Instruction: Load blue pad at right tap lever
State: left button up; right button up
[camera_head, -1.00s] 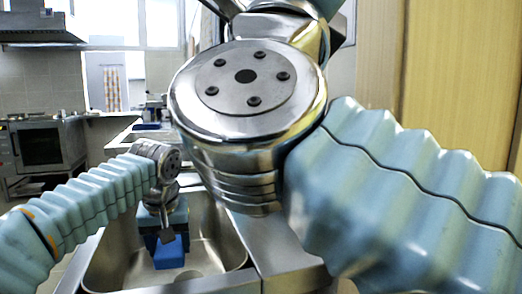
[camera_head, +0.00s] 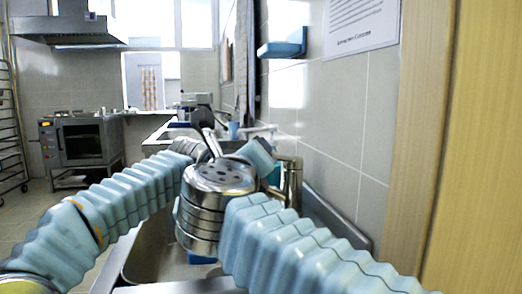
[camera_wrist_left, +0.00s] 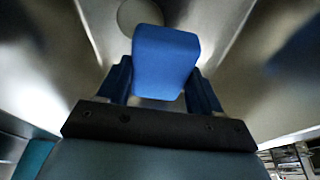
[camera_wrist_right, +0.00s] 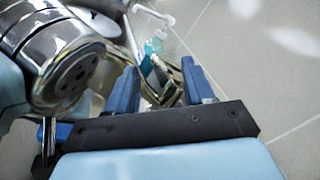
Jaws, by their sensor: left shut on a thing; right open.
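The blue pad (camera_wrist_left: 165,60) is a smooth blue block between the two dark blue fingers of my left gripper (camera_wrist_left: 164,85), which is shut on it. The pad is low in the steel sink (camera_head: 150,250); in the head view only a blue patch (camera_head: 203,258) shows there, below my right arm. My right gripper (camera_wrist_right: 160,86) is open, with its fingers on either side of the metal tap (camera_wrist_right: 176,98) in the right wrist view. In the head view the tap (camera_head: 292,180) stands at the sink's back right. Its lever is hard to make out.
A tiled wall with a blue shelf (camera_head: 283,45) rises right of the sink. A wooden panel (camera_head: 425,140) is at far right. An oven (camera_head: 82,142) stands at the back left. Small items, including a blue cup (camera_head: 233,130), stand beyond the sink. My right arm crosses above the sink.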

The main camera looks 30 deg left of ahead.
jog(key=x, duration=0.6)
jog(key=shift+d, duration=0.1)
jog(key=shift+s, duration=0.1)
grip_shut()
